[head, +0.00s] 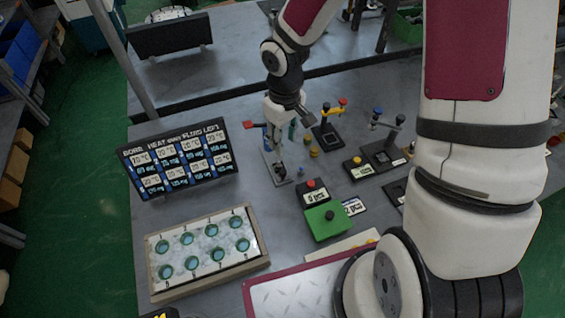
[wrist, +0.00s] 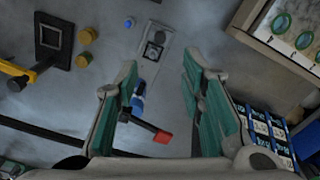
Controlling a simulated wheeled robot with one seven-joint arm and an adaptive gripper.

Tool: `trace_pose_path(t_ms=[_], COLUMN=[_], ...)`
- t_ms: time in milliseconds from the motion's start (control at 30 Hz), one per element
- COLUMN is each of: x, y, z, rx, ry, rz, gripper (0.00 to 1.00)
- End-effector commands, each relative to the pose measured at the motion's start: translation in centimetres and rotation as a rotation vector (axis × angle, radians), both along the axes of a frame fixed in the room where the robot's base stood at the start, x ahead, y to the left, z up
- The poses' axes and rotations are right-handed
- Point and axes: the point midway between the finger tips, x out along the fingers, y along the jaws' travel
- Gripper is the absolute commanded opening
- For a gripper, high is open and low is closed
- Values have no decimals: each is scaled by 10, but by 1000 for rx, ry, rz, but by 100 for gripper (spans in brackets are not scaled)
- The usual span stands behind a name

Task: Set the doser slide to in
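No part is clearly marked as the doser slide, so I cannot tell which it is. My gripper (head: 287,128) points down over a narrow grey plate (head: 279,172) with a dark square fitting. In the wrist view my gripper (wrist: 160,72) has its green-padded fingers wide apart, with nothing clasped. The grey plate (wrist: 152,50) shows beyond the fingertips. A blue part (wrist: 138,104) and a red-tipped black lever (wrist: 150,128) show between the fingers, nearer the left one. I cannot tell if they touch. In the head view the lever's red tip (head: 248,124) sticks out left of my gripper.
Right of my gripper stand a yellow valve (head: 328,117) and a blue-topped one (head: 385,130). A green block (head: 326,220) with a black knob is in front. A display panel (head: 182,160) and a tray of green-ringed wells (head: 203,246) stand left.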

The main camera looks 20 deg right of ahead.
Motion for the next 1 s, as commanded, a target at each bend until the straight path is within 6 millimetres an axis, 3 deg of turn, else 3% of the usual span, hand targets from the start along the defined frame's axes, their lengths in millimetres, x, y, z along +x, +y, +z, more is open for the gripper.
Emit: trace_pose_path(t_ms=[167,700,1000], x=[-1,-2,0], y=[1,1,1], z=[-16,-110,-135], rx=[1,0,1], ry=[4,4,0], rz=[4,3,1], gripper=[36,36,36])
